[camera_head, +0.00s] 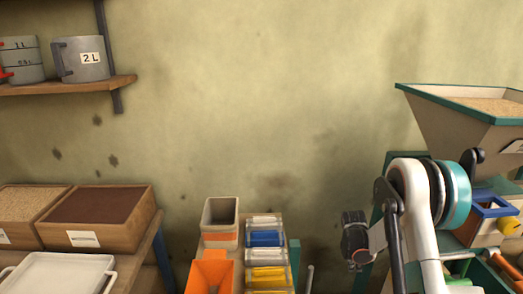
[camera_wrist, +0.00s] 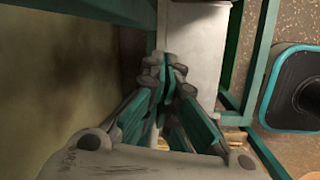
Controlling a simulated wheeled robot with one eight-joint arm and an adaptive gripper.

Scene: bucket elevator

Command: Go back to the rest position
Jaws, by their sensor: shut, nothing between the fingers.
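My gripper (camera_wrist: 170,68) shows in the wrist view with its grey and teal fingers drawn together at the tips, shut and empty. It points at a pale upright panel (camera_wrist: 195,38) inside a green frame (camera_wrist: 264,50); I cannot tell whether the fingertips touch it. In the head view my white arm with a teal band stands at the right, in front of the machine with the hopper (camera_head: 450,118). My fingers cannot be made out in that view.
The hopper holds grain. A blue-rimmed box (camera_head: 492,208) is close to my arm at right. An orange bin (camera_head: 210,274) and a rack of coloured rolls (camera_head: 266,254) stand at centre. Wooden boxes (camera_head: 100,216), a white tray (camera_head: 58,274) and a shelf (camera_head: 60,88) are at left.

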